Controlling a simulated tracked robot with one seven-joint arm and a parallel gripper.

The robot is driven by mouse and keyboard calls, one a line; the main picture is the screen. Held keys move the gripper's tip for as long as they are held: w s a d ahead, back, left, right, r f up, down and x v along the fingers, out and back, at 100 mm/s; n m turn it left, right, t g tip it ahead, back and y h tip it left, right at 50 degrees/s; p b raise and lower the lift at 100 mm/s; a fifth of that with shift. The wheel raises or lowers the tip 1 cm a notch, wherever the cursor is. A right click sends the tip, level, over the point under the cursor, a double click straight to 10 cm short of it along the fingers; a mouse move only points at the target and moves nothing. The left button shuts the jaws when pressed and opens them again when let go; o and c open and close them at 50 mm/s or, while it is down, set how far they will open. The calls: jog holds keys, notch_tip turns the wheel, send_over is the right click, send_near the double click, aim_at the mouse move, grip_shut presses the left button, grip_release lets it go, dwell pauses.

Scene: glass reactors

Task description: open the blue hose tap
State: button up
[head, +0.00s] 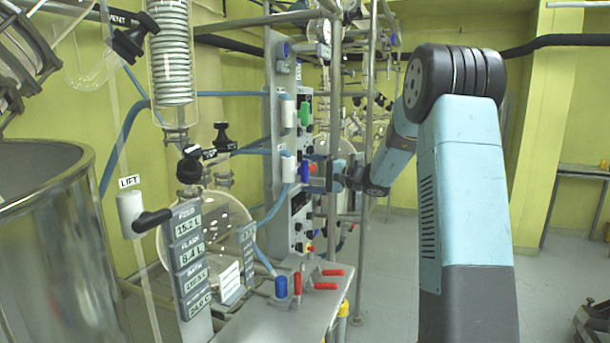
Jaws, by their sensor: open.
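A blue tap handle (305,171) sits on the grey upright panel, beside a white cylinder (289,168) with a blue hose running to it. My gripper (322,176) reaches in from the right at the height of this handle, with its jaws open. Its fingertips are very close to the blue handle; I cannot tell whether they touch it. The fingertips are small and partly overlap the panel fittings behind them. A second blue knob (281,287) stands lower down on the bench, beside red handles.
A green handle (304,113) is above the blue one on the panel. Metal upright pipes (333,130) stand close to my gripper. Red handles (328,286) stick out over the bench (285,325). Glass vessels stand to the left.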

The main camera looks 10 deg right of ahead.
jog(key=v, duration=1.1)
jog(key=shift+f, duration=0.1)
jog(key=s+a+n+g+h, duration=0.2)
jog(key=s+a+g+h, duration=0.15)
jog(key=s+a, duration=0.5)
jog(key=s+a+n+g+h, duration=0.2)
jog(key=s+a+g, duration=0.3)
jog(key=s, duration=0.6)
jog(key=s+d+n+t+h, duration=0.1)
jog(key=s+h, duration=0.3)
jog(key=s, duration=0.6)
jog(key=s+d+f+n+t+h, duration=0.1)
jog(key=s+h, duration=0.4)
jog(key=s, duration=0.5)
jog(key=shift+s+d+f+n+t, duration=0.2)
jog(key=shift+d+f+n+t, duration=0.1)
jog(key=shift+d+n+t, duration=0.55)
